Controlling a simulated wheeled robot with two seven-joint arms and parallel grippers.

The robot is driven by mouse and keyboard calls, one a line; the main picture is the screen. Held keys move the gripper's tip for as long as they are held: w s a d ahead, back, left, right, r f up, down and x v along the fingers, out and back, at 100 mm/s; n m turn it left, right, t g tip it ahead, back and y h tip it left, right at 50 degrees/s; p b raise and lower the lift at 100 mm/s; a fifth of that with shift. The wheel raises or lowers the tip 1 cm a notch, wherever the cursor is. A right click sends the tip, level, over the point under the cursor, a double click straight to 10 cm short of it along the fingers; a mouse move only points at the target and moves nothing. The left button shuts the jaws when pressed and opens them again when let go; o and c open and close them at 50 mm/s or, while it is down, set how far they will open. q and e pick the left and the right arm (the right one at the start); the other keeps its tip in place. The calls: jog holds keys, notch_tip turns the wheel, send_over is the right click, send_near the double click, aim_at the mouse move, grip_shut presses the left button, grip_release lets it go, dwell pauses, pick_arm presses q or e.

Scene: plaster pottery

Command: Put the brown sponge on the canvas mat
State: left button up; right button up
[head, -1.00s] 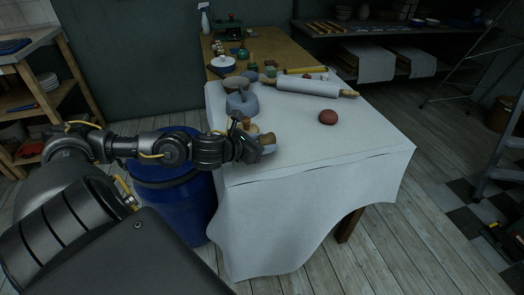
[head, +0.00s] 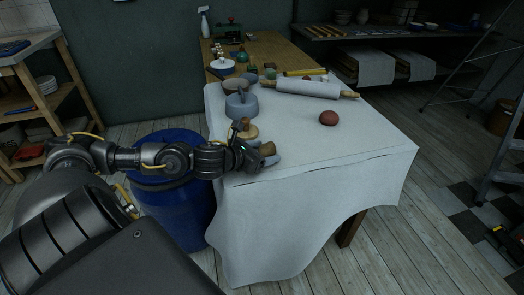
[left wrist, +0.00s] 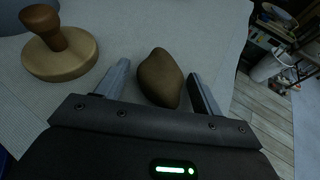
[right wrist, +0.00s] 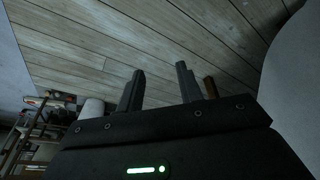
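The brown sponge (left wrist: 160,78) is a rounded lump between the two fingers of my left gripper (left wrist: 160,88) in the left wrist view. The fingers stand apart, with a visible gap on the sponge's left side. In the head view the sponge (head: 268,149) shows at the tip of my left gripper (head: 265,156), by the table's near left corner. The pale canvas (head: 320,150) covers the near part of the table and hangs over its front. Whether the sponge touches it is unclear. My right gripper (right wrist: 158,88) is open and empty, away from the table.
A wooden disc with a knob (left wrist: 62,58) stands left of my left gripper. A grey vessel (head: 241,105) and a white rolling pin (head: 308,89) lie farther back. A reddish-brown lump (head: 328,118) sits at the right. The canvas's middle and front right are clear.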

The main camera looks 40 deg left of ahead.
pick_arm(q)
jog(key=shift+r, duration=0.1)
jog(key=shift+s, duration=0.15)
jog(key=shift+s+a+r, duration=0.1)
jog(key=shift+s+a, duration=0.1)
jog(key=shift+s, duration=0.35)
jog(key=b+v, duration=0.1)
jog(key=v, duration=0.3)
jog(key=shift+s, duration=0.15)
jog(key=s+r+p, duration=0.2)
jog(key=shift+s+p, duration=0.3)
jog(key=shift+s, duration=0.1)
jog(key=shift+s+f+p, duration=0.45)
jog(key=shift+s+f, duration=0.25)
jog(key=shift+f, duration=0.05)
jog(key=p, duration=0.1)
jog(key=r+p, duration=0.1)
jog(key=s+r+p, duration=0.1)
jog(key=shift+s+a+r, duration=0.1)
jog(key=shift+a+r, duration=0.15)
jog(key=shift+s, duration=0.15)
pick_arm(e)
notch_tip(320, 180, down, 13)
jog(key=s+g, duration=0.1)
jog(key=shift+s+d, duration=0.2)
jog(key=shift+s, duration=0.15)
pick_arm(q)
jog(key=shift+s+f, duration=0.1)
